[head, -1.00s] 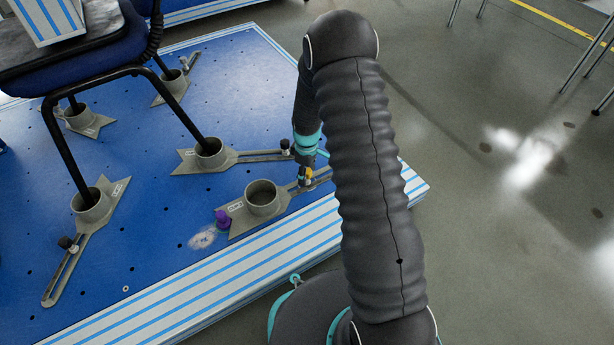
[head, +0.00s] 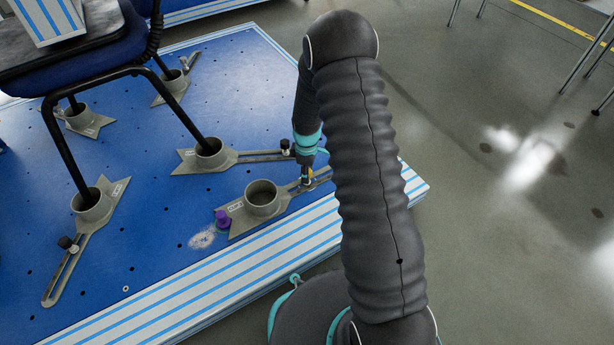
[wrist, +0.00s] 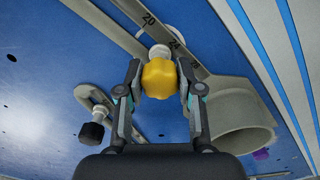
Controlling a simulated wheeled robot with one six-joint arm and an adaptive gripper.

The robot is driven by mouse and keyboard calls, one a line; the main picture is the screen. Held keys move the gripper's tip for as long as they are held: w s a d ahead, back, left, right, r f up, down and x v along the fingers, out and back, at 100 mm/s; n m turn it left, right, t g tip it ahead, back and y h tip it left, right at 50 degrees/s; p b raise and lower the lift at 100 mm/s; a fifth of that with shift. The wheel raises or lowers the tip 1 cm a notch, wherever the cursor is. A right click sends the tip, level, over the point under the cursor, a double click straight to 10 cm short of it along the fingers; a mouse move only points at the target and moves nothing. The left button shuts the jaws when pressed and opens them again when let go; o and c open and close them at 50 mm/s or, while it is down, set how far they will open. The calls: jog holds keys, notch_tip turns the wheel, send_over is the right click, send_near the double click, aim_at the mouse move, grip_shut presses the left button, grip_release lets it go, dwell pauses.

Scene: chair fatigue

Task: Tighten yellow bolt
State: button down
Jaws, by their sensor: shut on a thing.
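The yellow bolt (wrist: 160,78) has a lobed yellow head and sits at the slotted arm of a grey clamp (head: 284,203) on the blue platform. My gripper (wrist: 160,88) has its two fingers on either side of the yellow head, shut on it. In the head view my gripper (head: 308,178) points down at the clamp's slotted arm, and only a little yellow shows between the fingers. A pale shank or washer shows beyond the yellow head in the wrist view. The clamp's round cup (head: 262,197) is empty.
A purple knob (head: 222,219) is at the clamp's left end. A chair leg (head: 182,108) stands in a neighbouring clamp cup (head: 209,154). A black knob (head: 285,146) sits on that clamp's slot. The striped platform edge (head: 250,268) is in front; open floor lies right.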

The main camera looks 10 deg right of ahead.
jog(key=m, duration=0.3)
jog(key=shift+m, duration=0.3)
jog(key=shift+m, duration=2)
jog(key=c, duration=0.8)
grip_release()
jog(key=shift+o, duration=0.2)
notch_tip(320, 180, up, 12)
